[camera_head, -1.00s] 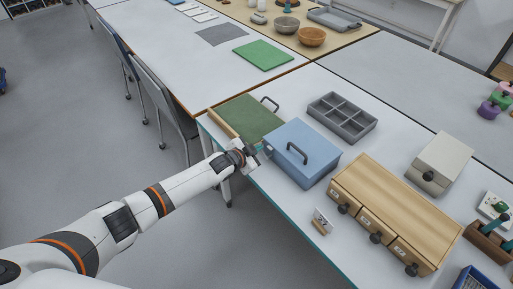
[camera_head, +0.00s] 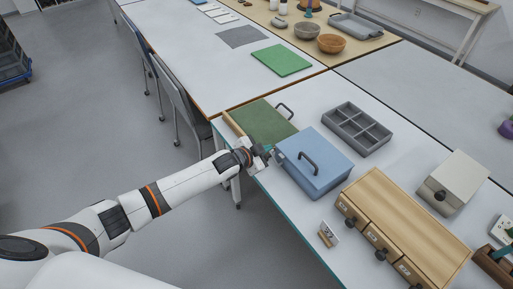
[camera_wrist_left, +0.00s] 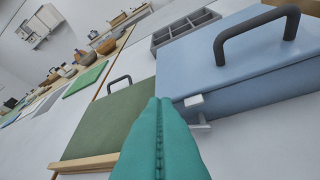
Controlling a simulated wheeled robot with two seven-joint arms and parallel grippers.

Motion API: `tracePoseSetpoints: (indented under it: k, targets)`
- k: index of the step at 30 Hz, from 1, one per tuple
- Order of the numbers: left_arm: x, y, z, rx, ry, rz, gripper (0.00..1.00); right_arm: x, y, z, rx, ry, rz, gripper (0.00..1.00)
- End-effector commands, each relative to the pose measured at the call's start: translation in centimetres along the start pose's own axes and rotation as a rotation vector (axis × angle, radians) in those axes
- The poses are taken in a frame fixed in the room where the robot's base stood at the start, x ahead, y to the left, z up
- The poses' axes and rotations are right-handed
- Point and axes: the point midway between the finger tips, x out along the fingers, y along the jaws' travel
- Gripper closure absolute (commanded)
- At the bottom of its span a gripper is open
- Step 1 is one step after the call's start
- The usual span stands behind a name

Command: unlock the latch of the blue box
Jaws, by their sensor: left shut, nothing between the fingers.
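The blue box (camera_head: 317,163) stands on the table with its lid down and a dark handle on top. Its light grey latch (camera_wrist_left: 197,108) shows on the box's near side in the left wrist view, with a small tab at the lid's edge and another piece below. My left gripper (camera_head: 272,152) is at the box's left corner in the head view. In the left wrist view its teal fingers (camera_wrist_left: 160,140) are shut and empty, close beside the latch. I cannot tell whether they touch it. My right gripper is not in view.
A green-lidded box (camera_head: 258,124) with a handle stands left of the blue box. A grey compartment tray (camera_head: 357,128) lies behind. A wooden drawer unit (camera_head: 403,228) stands to the right, and a small card holder (camera_head: 327,234) near the front edge.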

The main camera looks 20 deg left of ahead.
Motion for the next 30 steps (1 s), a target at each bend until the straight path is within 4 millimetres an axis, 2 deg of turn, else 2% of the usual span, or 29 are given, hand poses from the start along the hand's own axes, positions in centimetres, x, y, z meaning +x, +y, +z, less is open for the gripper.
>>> tracePoseSetpoints:
  k: [3, 10, 28, 30]
  targets:
    - [-2.0, 0.4, -0.2, 0.0, 0.0, 0.0, 1.0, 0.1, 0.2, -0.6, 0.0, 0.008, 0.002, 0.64]
    - [-4.2, 0.9, -0.3, 0.0, 0.0, 0.0, 1.0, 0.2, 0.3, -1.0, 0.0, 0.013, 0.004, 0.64]
    - [-4.6, 1.0, -0.2, -0.001, 0.0, 0.0, 1.0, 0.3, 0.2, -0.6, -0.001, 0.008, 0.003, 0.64]
    - [-4.5, 0.8, -0.7, -0.008, 0.007, 0.0, 1.0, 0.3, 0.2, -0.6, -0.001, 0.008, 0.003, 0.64]
